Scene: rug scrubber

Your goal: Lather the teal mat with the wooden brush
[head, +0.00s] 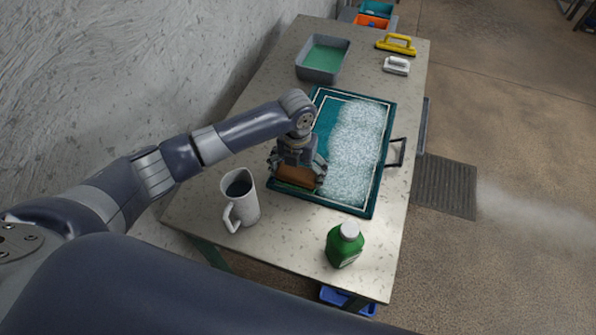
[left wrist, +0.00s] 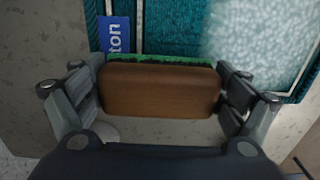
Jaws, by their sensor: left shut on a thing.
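The teal mat (head: 326,119) lies on the table with a pale border line. White foam (head: 357,150) covers its middle and right side; a teal strip along the left is bare. My left gripper (head: 298,177) is over the mat's near left corner, shut on the wooden brush (head: 295,175). In the left wrist view the brush (left wrist: 160,90) sits between both fingers, with green bristles showing along its far edge. Whether the bristles touch the mat I cannot tell. A blue label (left wrist: 114,35) lies at the mat's edge there. My right gripper is not in view.
A white jug (head: 240,202) stands left of the mat's near end, close to my left gripper. A green bottle (head: 344,246) stands at the near edge. A grey basin of green liquid (head: 323,60), a yellow-handled tool (head: 396,44) and a white brush (head: 396,66) are at the far end.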

